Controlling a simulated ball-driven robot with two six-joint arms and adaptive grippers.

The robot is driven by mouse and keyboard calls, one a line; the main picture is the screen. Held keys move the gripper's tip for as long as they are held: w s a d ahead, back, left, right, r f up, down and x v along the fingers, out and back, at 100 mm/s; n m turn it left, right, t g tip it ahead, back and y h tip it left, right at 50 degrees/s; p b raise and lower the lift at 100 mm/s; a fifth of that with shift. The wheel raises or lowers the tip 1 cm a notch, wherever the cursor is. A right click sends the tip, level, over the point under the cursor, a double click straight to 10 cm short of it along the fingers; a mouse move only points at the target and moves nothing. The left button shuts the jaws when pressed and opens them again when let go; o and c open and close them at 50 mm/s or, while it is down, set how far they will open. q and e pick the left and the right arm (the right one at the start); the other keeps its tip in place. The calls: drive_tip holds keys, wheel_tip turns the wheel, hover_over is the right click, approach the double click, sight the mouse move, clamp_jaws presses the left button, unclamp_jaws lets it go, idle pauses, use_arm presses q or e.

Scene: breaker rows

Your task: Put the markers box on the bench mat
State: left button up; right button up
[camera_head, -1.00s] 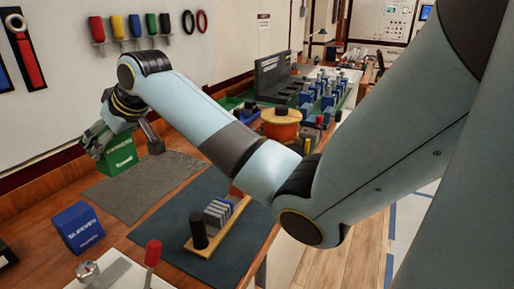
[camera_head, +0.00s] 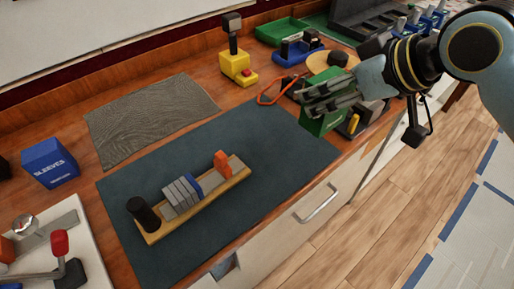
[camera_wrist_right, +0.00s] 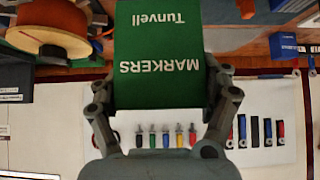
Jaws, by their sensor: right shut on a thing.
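The green markers box (camera_head: 320,122) is held by my right gripper (camera_head: 318,98), above the right end of the bench near its front edge. In the right wrist view, the box (camera_wrist_right: 158,50) shows its upside-down "MARKERS" lettering, with a finger on each side. The large dark blue-grey mat (camera_head: 125,195), which I take for the bench mat, lies flat left of the gripper; the box is apart from it, beyond its right end. A wooden rail (camera_head: 152,238) with grey and blue breakers, a black cylinder and an orange piece lies on it. My left gripper is out of view.
A grey textured mat (camera_head: 150,115) lies behind the dark mat. A blue sleeves box (camera_head: 49,162) stands at left, above a white board (camera_head: 85,240) with a red-knobbed lever. The dark mat's back strip is bare.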

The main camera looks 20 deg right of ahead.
sight(334, 119)
drive_tip(key=s+f, duration=0.1)
drive_tip(key=s+d+f, duration=0.1)
drive_tip(key=s, duration=0.1)
drive_tip(key=shift+s+f, duration=0.1)
drive_tip(key=shift+f, duration=0.1)
drive_tip(key=shift+s+a+f, duration=0.15)
drive_tip(key=shift+s+a, duration=0.1)
drive_tip(key=shift+s, duration=0.1)
drive_tip(key=shift+w+d+f, duration=0.1)
drive_tip(key=shift+w+f, duration=0.1)
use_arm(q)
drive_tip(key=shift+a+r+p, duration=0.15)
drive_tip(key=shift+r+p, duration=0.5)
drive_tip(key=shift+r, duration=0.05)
use_arm(e)
drive_tip(key=shift+w+d+x, duration=0.1)
drive_tip(key=shift+d+x, duration=0.15)
drive_tip(key=shift+x, duration=2.35)
drive_tip(key=shift+w+d+x, duration=0.1)
drive_tip(key=shift+d+x, duration=0.15)
drive_tip(key=shift+x, duration=2.35)
drive_tip(key=shift+w+d+x, duration=0.1)
drive_tip(key=shift+d+x, duration=0.15)
drive_tip(key=shift+x, duration=2.35)
drive_tip(key=o, duration=1.5)
drive_tip(key=shift+f, duration=0.1)
